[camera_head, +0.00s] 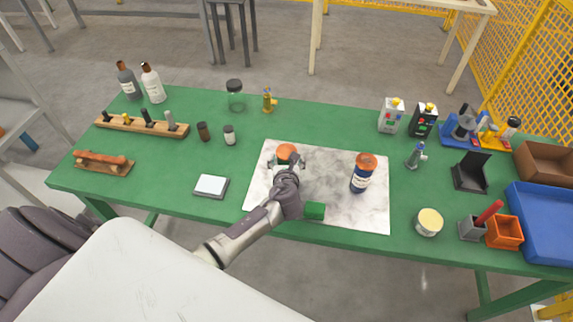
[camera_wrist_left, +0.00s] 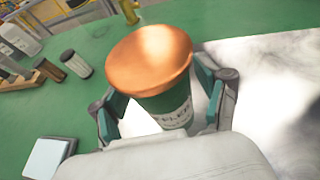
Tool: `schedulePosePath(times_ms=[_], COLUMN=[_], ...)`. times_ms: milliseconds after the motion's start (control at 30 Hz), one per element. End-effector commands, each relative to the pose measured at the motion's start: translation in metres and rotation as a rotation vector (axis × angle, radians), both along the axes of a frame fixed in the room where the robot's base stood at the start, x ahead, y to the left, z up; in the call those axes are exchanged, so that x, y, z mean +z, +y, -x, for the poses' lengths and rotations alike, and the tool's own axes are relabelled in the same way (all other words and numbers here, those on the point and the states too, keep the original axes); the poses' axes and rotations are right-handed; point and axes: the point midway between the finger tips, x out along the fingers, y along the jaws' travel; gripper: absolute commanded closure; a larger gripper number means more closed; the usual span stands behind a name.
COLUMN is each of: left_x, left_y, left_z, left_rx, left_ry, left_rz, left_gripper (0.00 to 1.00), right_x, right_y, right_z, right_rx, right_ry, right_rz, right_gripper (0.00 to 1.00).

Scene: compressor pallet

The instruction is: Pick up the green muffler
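The green muffler, a green canister with lettering and a wide copper-orange cap, stands on the pale marbled sheet. In the head view its orange cap (camera_head: 286,150) shows just beyond my left gripper (camera_head: 288,163), which hides most of its body. In the left wrist view the green body (camera_wrist_left: 172,108) is between the two fingers of my left gripper (camera_wrist_left: 163,108). The fingers are spread on either side, and a gap shows beside the body, so they look open around it. The lower end of the muffler is hidden. My right gripper is in neither view.
A blue canister with an orange cap (camera_head: 361,175) stands right on the marbled sheet (camera_head: 335,165). A small green block (camera_head: 314,211) is close to my left wrist. A flat grey device (camera_head: 211,186) lies to the left. Jars and a wooden rack (camera_head: 140,126) stand farther left.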

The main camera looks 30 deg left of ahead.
Motion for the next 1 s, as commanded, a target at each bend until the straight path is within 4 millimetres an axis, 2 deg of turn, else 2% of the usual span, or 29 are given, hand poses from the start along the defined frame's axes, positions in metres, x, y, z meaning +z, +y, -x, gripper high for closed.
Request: schedulePosePath(times_ms=[33,300,400,767,867,1000], left_x=[0.0,0.0,0.001,0.009,0.02,0.047], left_y=[0.0,0.0,0.0,0.0,0.0,0.0], left_z=[0.0,0.0,0.0,-0.001,-0.001,-0.001], left_rx=[0.0,0.0,0.0,0.001,-0.001,-0.001], left_ry=[0.0,0.0,-0.003,-0.004,-0.006,-0.009], left_rz=[0.0,0.0,-0.001,-0.003,-0.002,-0.002], left_gripper=[0.4,0.85,0.98,0.98,0.98,0.98], right_x=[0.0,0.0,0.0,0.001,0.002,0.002], right_y=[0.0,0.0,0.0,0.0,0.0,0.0], right_z=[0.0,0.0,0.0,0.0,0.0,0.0], right_rx=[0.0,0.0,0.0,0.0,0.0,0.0], right_ry=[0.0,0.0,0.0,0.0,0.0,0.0], right_rz=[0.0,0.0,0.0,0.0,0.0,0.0], right_gripper=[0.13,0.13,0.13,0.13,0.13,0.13])
